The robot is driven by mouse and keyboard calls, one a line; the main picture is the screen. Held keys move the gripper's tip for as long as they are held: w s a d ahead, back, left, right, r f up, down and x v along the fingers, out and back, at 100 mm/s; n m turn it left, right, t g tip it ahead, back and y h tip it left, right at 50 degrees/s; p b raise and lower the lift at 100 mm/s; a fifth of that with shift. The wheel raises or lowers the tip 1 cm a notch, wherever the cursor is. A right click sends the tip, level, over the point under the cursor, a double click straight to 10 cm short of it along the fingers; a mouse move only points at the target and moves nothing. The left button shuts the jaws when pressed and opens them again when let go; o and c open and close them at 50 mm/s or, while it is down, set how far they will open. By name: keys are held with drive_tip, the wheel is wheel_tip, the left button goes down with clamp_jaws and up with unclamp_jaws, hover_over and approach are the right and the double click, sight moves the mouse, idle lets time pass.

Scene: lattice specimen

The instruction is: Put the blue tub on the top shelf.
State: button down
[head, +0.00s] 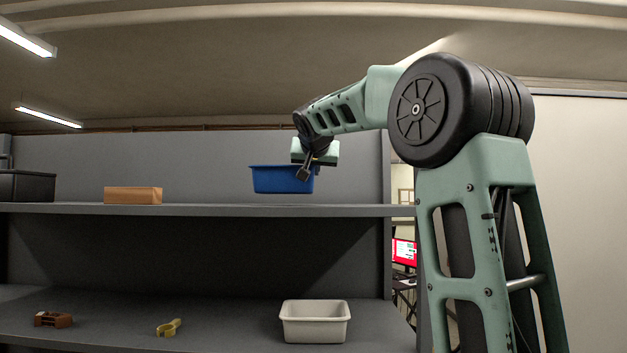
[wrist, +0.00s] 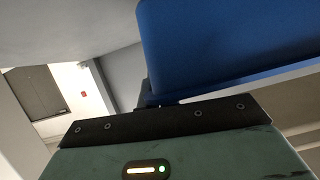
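The blue tub (head: 280,180) is upright in the head view, in front of the grey back panel and a little above the level of the top shelf (head: 230,210). A gap shows between its base and the shelf. My gripper (head: 304,173) is at the tub's right end, its dark fingers shut on the rim there. In the wrist view the blue tub (wrist: 225,45) fills the upper right, close to the gripper body. The fingertips are mostly hidden in that view.
On the top shelf, a brown box (head: 133,195) and a black bin (head: 27,186) stand to the left. The lower shelf (head: 230,318) holds a white tub (head: 315,322), a yellow clamp-like item (head: 168,327) and a brown item (head: 53,319). The top shelf between box and tub is clear.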

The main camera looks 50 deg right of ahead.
drive_tip(key=shift+f, duration=1.4)
drive_tip(key=shift+f, duration=0.15)
drive_tip(key=c, duration=1.6)
unclamp_jaws()
drive_tip(key=shift+c, duration=0.2)
drive_tip(key=shift+r, duration=0.25)
drive_tip(key=b+v, duration=0.4)
drive_tip(key=v, duration=0.8)
